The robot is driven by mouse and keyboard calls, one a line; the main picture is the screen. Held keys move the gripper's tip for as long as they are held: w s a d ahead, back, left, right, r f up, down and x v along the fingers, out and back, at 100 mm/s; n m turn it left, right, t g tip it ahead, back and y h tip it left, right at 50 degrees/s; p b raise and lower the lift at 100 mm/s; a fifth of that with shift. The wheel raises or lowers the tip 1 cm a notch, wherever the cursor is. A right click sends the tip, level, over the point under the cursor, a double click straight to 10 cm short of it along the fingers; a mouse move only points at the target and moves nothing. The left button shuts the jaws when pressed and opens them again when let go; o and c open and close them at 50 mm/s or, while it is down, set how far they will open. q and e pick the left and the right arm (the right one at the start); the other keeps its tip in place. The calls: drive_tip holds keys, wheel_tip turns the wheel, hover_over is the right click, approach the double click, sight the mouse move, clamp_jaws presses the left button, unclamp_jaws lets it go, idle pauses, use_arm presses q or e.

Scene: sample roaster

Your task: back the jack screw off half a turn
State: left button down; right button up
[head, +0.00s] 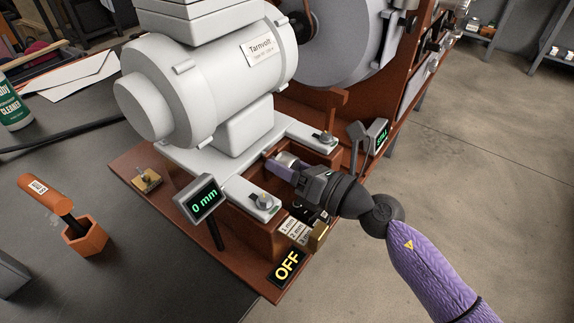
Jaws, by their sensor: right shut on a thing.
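The jack screw (288,160) shows as a short silver cylinder in front of the grey motor's base plate, in the recess of the red-brown frame. My right gripper (281,169) reaches it from the lower right and is shut on it; the fingers hide part of the screw. The grey motor (205,85), labelled Tarnvolt, sits on a light grey base plate (187,160). A bolt (263,201) stands on the near foot of the plate and another bolt (325,138) on the far foot. A display (204,199) reads 0 mm. My left gripper is not in view.
A second green-lit display (378,137) stands beyond my right gripper. Shims marked in mm (294,230), a brass block (319,236) and an OFF sign (287,267) are close below it. An orange-handled tool stands in an orange holder (86,240) at left. Open floor lies right.

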drive_tip(key=shift+f+n, duration=0.2)
drive_tip(key=shift+n, duration=0.8)
drive_tip(key=shift+n+b, duration=0.45)
drive_tip(key=shift+n, duration=0.45)
drive_tip(key=n+b, duration=0.1)
drive_tip(key=n, duration=0.5)
drive_tip(key=shift+b, duration=0.3)
drive_tip(key=shift+n, duration=0.8)
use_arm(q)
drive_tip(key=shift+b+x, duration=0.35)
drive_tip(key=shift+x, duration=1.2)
use_arm(e)
drive_tip(key=shift+r+n, duration=0.1)
drive_tip(key=shift+n, duration=0.4)
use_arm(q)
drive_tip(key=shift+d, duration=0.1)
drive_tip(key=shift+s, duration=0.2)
use_arm(e)
drive_tip(key=o, duration=0.9)
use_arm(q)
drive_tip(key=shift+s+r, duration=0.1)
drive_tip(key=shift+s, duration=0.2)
use_arm(e)
drive_tip(key=o, duration=0.4)
